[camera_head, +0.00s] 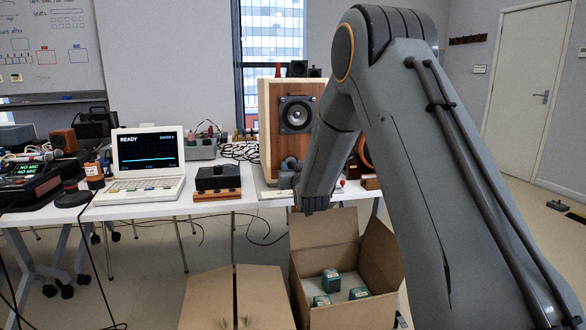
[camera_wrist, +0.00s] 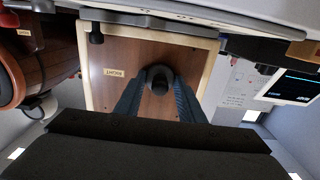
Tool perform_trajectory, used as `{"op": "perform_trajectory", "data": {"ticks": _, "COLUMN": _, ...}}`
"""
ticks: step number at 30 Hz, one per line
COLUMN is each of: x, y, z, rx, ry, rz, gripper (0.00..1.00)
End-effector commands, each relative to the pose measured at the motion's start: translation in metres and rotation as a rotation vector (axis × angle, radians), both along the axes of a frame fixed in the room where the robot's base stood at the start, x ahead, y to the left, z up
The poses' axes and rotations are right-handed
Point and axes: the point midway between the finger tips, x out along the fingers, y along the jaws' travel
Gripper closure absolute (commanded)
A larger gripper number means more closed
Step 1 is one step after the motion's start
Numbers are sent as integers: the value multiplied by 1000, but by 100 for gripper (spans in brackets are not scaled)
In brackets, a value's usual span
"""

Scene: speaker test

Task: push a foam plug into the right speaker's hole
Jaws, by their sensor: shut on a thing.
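The right speaker shows its wooden front (camera_head: 297,85) and round cone in the head view; my arm covers its lower part. The wrist view shows its brown panel (camera_wrist: 120,50), turned upside down, with a "RIGHT" label. My gripper (camera_wrist: 159,90) points at this panel, its two blue-grey fingers closed on a dark foam plug (camera_wrist: 160,82). A dark grey curved edge arches around the plug's far side. The plug lines up with that spot on the panel, but I cannot tell how deep it sits. In the head view the fingertips are hidden.
A white table (camera_head: 130,211) carries a laptop (camera_head: 148,150), a black-topped box (camera_head: 217,180) and other gear. Another rounded wooden item (camera_wrist: 28,75) is close by at left in the wrist view.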

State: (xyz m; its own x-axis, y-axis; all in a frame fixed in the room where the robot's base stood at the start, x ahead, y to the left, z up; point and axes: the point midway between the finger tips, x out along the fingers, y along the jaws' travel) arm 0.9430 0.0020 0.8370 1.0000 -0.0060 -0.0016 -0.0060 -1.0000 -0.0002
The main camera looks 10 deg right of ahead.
Motion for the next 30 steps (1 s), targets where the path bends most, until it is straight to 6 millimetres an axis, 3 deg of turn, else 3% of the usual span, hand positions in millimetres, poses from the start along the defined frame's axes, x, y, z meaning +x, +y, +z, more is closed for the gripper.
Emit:
{"op": "perform_trajectory", "data": {"ticks": 2, "x": 0, "y": 0, "z": 0, "rx": 0, "ry": 0, "rz": 0, "gripper": 91}}
{"op": "perform_trajectory", "data": {"ticks": 3, "x": 0, "y": 0, "z": 0, "rx": 0, "ry": 0, "rz": 0, "gripper": 58}}
{"op": "perform_trajectory", "data": {"ticks": 6, "x": 0, "y": 0, "z": 0, "rx": 0, "ry": 0, "rz": 0, "gripper": 43}}
{"op": "perform_trajectory", "data": {"ticks": 17, "x": -5, "y": 0, "z": 0, "rx": 0, "ry": 0, "rz": 0, "gripper": 43}}
{"op": "perform_trajectory", "data": {"ticks": 30, "x": -69, "y": 1, "z": 1, "rx": 0, "ry": 0, "rz": 0, "gripper": 43}}
